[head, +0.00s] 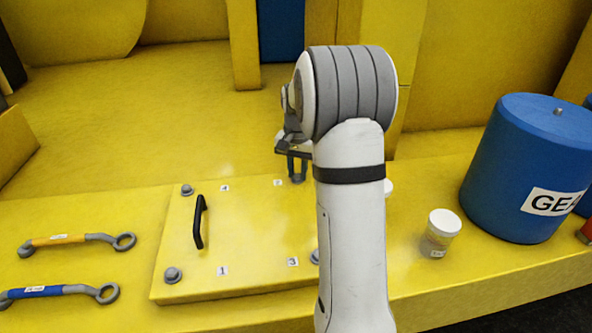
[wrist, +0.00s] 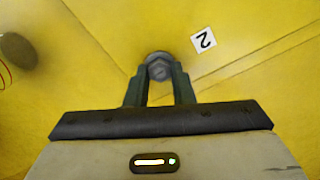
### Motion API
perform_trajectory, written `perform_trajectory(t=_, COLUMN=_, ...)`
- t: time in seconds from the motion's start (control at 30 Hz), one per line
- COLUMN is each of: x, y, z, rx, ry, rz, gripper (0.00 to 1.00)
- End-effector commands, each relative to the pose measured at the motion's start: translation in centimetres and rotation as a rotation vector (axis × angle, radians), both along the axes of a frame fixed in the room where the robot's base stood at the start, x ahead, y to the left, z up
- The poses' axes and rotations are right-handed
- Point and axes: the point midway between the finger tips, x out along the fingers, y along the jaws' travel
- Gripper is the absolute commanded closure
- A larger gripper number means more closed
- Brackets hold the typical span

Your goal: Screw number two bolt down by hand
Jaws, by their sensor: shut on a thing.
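The number two bolt (wrist: 159,65) is a grey hex-head bolt beside the label "2" (wrist: 204,40) on the yellow cover plate (head: 245,215). In the wrist view my gripper (wrist: 160,75) has its two fingers shut on the bolt head, one on each side. In the head view my gripper (head: 295,168) is at the plate's far right corner, partly hidden by my arm. How deep the bolt sits cannot be told.
Other bolts sit by label 4 (head: 187,190), by label 1 (head: 173,275) and, partly hidden, by label 3 (head: 314,256). A black handle (head: 201,222) stands on the plate. Two wrenches (head: 75,239) (head: 60,292) lie left. A white-lidded jar (head: 440,233) and blue drum (head: 525,165) stand right.

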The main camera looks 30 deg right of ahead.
Motion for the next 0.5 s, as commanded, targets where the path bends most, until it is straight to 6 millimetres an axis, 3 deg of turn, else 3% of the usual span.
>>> perform_trajectory(t=0.47, x=0.18, y=0.07, z=0.30, rx=0.000, ry=-0.007, rz=-0.013, gripper=1.00)
perform_trajectory(t=0.5, x=0.18, y=0.06, z=0.31, rx=0.001, ry=-0.008, rz=-0.013, gripper=0.76)
